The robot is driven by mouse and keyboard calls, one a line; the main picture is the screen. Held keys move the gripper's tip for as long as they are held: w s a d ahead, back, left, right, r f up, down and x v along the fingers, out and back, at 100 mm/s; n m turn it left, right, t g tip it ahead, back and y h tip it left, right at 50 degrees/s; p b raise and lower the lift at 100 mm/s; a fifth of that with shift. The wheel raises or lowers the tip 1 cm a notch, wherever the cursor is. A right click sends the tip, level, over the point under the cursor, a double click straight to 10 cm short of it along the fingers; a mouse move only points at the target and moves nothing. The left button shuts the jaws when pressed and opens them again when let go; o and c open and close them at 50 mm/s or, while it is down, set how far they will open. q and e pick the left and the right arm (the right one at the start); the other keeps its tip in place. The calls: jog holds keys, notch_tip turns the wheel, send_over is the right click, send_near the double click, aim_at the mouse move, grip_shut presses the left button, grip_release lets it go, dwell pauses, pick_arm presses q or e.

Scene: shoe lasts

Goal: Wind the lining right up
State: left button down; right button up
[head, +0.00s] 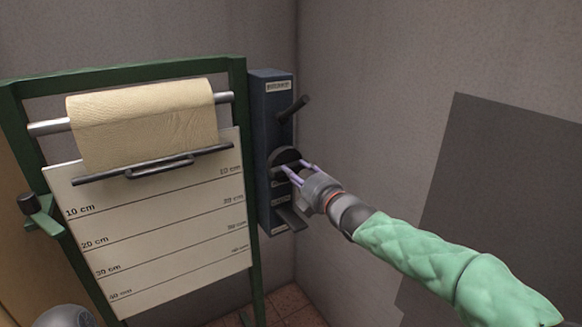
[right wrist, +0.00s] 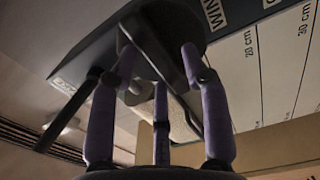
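The tan lining (head: 145,120) is wound on a metal roller in a green frame. Its free end hangs a short way over a white scale board, with a dark bar (head: 152,168) along its lower edge, just above the 10 cm line. A blue-grey winder box (head: 268,120) stands right of the frame, with a dark round crank part (head: 283,156) on its face. My right gripper (head: 293,176) is at this part, its purple fingers reaching to it. In the right wrist view the fingers (right wrist: 158,75) stand apart around the dark crank part; whether they grip it is unclear. My left gripper is out of view.
A dark lever (head: 293,109) sticks out of the box above my right gripper, and a flat dark lever (head: 291,218) below it. Grey walls meet close behind the box; a dark panel (head: 500,190) is at the right.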

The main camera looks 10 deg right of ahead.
jog(key=shift+f, duration=0.6)
jog(key=r+v, duration=0.1)
jog(key=v, duration=0.8)
jog(key=shift+s, duration=0.35)
jog(key=shift+d, duration=0.1)
